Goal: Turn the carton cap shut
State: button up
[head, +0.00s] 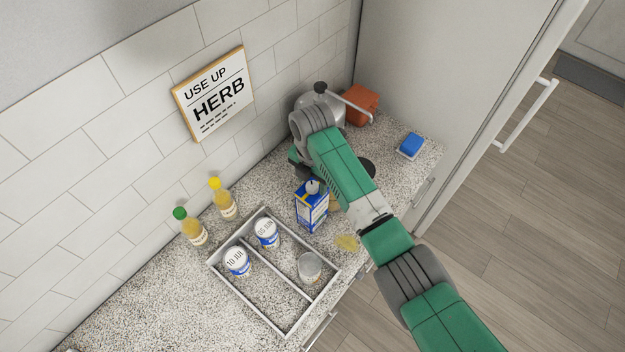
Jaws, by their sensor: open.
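The carton (309,209) is a blue and white box standing upright on the speckled counter, just right of the grey tray. Its pale cap (312,187) shows on top; I cannot tell how far it is turned. My green and grey arm reaches in from the lower right and bends over behind the carton. My gripper (303,172) is open, close to the carton's top and partly hidden by my arm. Its fingertips are too small to make out, and I cannot tell whether they touch the cap.
The divided tray (287,329) holds two labelled white tubs (237,262) and a clear-looking jar (309,267). Two bottles (190,226) stand by the wall. A kettle (334,108), an orange-brown block (362,104) and a blue sponge (411,145) are farther back.

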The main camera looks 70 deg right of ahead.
jog(key=shift+f, duration=0.6)
jog(key=c, duration=1)
